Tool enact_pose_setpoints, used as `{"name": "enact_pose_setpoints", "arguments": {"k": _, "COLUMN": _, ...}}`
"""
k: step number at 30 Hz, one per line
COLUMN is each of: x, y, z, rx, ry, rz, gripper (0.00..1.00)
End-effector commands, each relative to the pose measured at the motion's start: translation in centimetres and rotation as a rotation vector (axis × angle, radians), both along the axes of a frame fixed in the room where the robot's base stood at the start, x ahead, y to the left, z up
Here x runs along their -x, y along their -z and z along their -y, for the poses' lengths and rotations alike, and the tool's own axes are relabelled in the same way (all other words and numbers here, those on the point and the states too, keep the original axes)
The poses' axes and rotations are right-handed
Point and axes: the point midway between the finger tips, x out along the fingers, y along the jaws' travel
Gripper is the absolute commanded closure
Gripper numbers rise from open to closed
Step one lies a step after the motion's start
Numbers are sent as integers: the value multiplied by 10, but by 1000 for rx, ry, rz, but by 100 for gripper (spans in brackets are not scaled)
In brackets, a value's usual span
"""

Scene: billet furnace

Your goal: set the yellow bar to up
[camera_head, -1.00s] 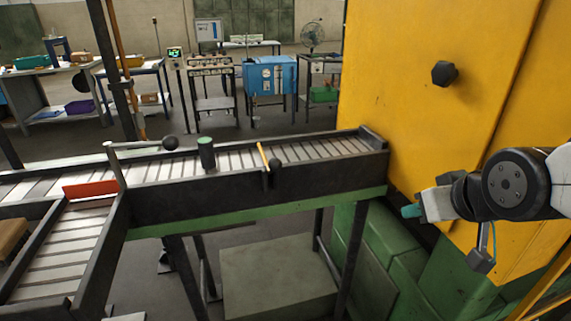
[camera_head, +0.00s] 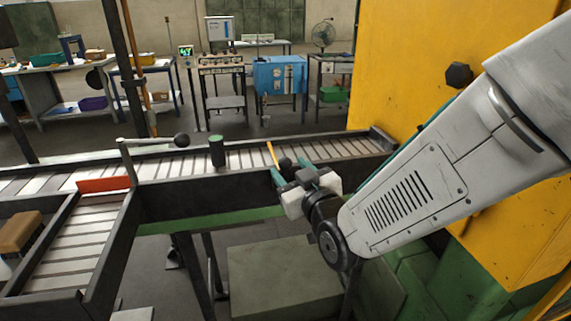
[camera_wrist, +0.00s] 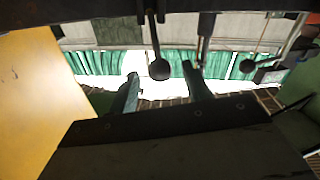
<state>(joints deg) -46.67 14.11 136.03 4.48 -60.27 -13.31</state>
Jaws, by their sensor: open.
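The yellow bar (camera_head: 272,154) is a thin strip seen nearly edge-on at the roller conveyor, by its near side wall. I cannot tell its exact height setting. A black ball knob (camera_head: 285,163) shows beside its near end. My gripper (camera_head: 293,170) is open at this knob, with its teal fingers on either side in the picture. In the wrist view a black ball knob (camera_wrist: 159,69) on a rod shows between and just beyond the spread fingers of my gripper (camera_wrist: 163,85). Contact cannot be made out. The yellow bar is not clear there.
The conveyor's dark side wall (camera_head: 230,192) runs below the knob. The yellow furnace (camera_head: 405,60) rises at right.

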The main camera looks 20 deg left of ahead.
Motion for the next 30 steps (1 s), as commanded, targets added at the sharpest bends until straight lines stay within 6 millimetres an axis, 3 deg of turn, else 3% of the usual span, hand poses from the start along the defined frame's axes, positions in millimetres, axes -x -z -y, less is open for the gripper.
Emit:
{"name": "enact_pose_setpoints", "arguments": {"k": 6, "x": -20, "y": 0, "z": -18, "rx": 1, "ry": 0, "rz": -1, "gripper": 51}}
{"name": "enact_pose_setpoints", "arguments": {"k": 17, "x": -25, "y": 0, "z": -23, "rx": 1, "ry": 0, "rz": -1, "gripper": 51}}
{"name": "enact_pose_setpoints", "arguments": {"k": 22, "x": -25, "y": 0, "z": -22, "rx": 1, "ry": 0, "rz": -1, "gripper": 99}}
{"name": "enact_pose_setpoints", "arguments": {"k": 30, "x": -22, "y": 2, "z": -30, "rx": -7, "ry": -13, "rz": 12, "gripper": 100}}
